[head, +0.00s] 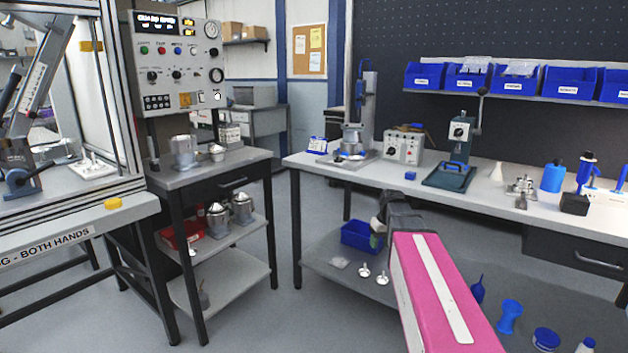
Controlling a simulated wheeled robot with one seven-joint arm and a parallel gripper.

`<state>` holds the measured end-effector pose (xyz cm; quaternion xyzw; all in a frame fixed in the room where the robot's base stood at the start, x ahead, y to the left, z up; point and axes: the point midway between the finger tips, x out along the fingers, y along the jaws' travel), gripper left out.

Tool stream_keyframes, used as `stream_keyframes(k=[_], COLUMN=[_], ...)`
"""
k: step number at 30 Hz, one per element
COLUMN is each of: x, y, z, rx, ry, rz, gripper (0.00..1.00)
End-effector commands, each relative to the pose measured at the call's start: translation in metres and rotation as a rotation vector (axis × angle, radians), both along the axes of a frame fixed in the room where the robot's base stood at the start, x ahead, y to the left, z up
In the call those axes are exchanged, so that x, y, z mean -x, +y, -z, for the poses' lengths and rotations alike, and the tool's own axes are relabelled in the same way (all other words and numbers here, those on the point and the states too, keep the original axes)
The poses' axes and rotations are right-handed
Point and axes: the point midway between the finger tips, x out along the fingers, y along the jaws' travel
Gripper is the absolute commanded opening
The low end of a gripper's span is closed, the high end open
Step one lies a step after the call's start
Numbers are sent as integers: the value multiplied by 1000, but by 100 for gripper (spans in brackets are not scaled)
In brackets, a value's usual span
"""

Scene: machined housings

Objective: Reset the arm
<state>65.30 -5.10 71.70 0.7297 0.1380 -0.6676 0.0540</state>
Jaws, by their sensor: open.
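My arm reaches forward from the lower right in the head view, with a pink link that has a white strip along its top. My gripper (381,222) is the small dark part at the far end of the arm, in front of the workbench's front edge. It is open and its fingers are mostly hidden behind the dark wrist. I see nothing held in it.
A workbench (475,188) on the right carries a test stand (357,130), a grey control box (404,147) and a green press (453,165). A metal cart (220,162) with housings (184,152) stands left. A guarded cell is far left. Grey floor (265,325) is open between.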

Motion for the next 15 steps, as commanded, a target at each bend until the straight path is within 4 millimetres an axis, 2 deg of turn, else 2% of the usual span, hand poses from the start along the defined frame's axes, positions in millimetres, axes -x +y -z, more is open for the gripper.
stream_keyframes(k=[1,6,12,15], x=[23,75,134,156], y=[7,26,42,47], z=[18,69,115,130], rx=[10,44,86,102], ry=[14,46,71,78], rz=[23,112,204,238], gripper=[46,46,46,46])
